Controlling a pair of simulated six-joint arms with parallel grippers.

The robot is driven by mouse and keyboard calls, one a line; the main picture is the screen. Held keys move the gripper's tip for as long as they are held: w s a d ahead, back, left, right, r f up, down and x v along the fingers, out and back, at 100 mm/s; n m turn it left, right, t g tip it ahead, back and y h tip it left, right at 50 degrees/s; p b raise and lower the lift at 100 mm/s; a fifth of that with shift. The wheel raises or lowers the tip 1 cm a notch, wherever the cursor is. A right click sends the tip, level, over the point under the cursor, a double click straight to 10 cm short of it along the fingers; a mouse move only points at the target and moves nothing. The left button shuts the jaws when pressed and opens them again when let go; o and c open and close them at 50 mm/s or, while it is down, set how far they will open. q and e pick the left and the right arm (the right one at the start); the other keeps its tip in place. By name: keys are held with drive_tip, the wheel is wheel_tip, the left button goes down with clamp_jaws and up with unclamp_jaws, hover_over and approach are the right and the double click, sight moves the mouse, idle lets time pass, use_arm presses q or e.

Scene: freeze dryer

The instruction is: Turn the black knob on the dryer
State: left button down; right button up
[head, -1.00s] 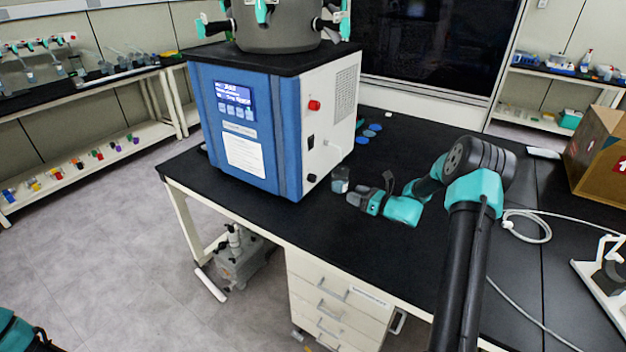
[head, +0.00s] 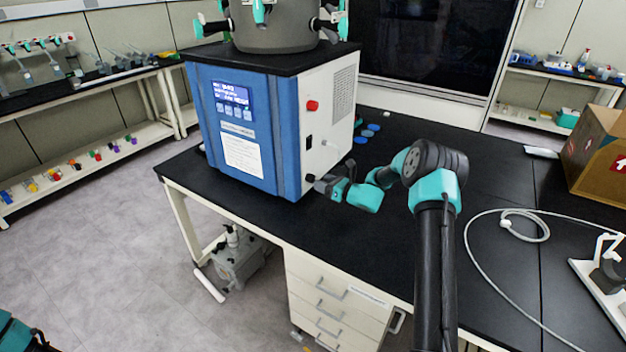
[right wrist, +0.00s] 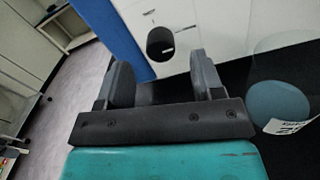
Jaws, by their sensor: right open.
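The freeze dryer (head: 240,130) is a blue and white box on the black table, with a screen on its front. Its black knob (head: 310,178) is low on the white side panel, near the front edge. In the right wrist view, the knob (right wrist: 160,43) is a short black cylinder just beyond the gap between my fingertips. My right gripper (head: 323,184) is open and close to the knob, with nothing between its fingers; it also shows in the right wrist view (right wrist: 163,78). My left gripper is not in view.
A clear container with a blue bottom (right wrist: 285,100) stands right of my fingers in the right wrist view. A red knob (head: 312,105) is higher on the side panel. Blue discs (head: 366,133) lie behind the arm. A cardboard box (head: 597,155) and white cable (head: 475,235) are at right.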

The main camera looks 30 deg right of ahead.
sight(313, 178)
drive_tip(key=x, duration=0.5)
drive_tip(key=shift+s, duration=0.1)
drive_tip(key=c, duration=0.9)
